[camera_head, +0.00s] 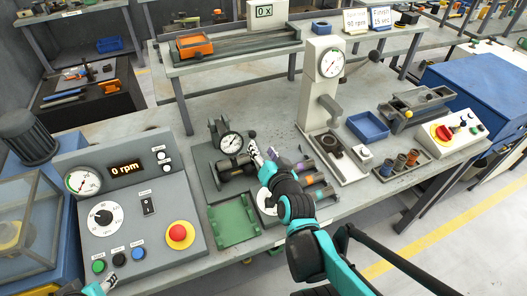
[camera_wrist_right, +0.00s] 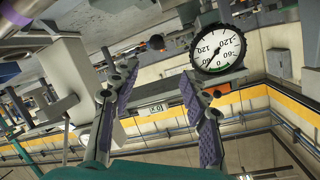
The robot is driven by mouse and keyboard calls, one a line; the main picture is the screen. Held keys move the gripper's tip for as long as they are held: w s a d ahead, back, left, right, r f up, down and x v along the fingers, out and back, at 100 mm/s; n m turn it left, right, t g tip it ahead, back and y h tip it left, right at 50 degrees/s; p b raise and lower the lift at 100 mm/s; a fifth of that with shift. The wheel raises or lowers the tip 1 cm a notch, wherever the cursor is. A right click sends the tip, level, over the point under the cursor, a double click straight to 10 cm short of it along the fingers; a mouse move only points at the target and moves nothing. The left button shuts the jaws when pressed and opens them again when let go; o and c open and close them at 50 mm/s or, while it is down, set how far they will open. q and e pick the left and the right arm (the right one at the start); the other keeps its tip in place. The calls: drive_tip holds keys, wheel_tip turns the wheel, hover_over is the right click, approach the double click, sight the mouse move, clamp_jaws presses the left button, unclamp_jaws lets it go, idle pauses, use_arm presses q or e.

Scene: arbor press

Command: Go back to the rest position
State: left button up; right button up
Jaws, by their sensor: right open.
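My right gripper (camera_head: 263,158) reaches over the bench from the lower right, close to the fixture with a small dial gauge (camera_head: 231,142). In the right wrist view its two fingers (camera_wrist_right: 160,78) stand well apart with nothing between them. A white dial (camera_wrist_right: 218,48) shows beyond the right finger there. My left gripper (camera_head: 108,282) shows only as a small tip at the bottom left edge, near the control panel; its opening is unclear. The arbor press (camera_head: 325,100) stands upright behind and right of my right gripper, apart from it.
The control panel (camera_head: 140,218) with a red button fills the left. A green plate (camera_head: 233,222) lies in front of the gauge fixture. A blue bin (camera_head: 367,127), a rack of small cups (camera_head: 402,162) and a sloped button box (camera_head: 455,138) stand to the right.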

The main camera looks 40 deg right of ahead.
drive_tip(key=shift+s, duration=0.15)
idle(0.5)
drive_tip(key=s+a+f+n+g+y, duration=0.2)
drive_tip(key=s+a+n+g, duration=0.1)
drive_tip(key=a+n, duration=0.2)
drive_tip(key=s+a+f+n+g+y, duration=0.2)
drive_tip(key=s+a+f+n+g, duration=0.1)
drive_tip(key=a, duration=0.7)
drive_tip(key=shift+s+a+n+g+y, duration=0.4)
drive_tip(key=shift+s+n, duration=0.4)
drive_tip(key=shift+n, duration=0.4)
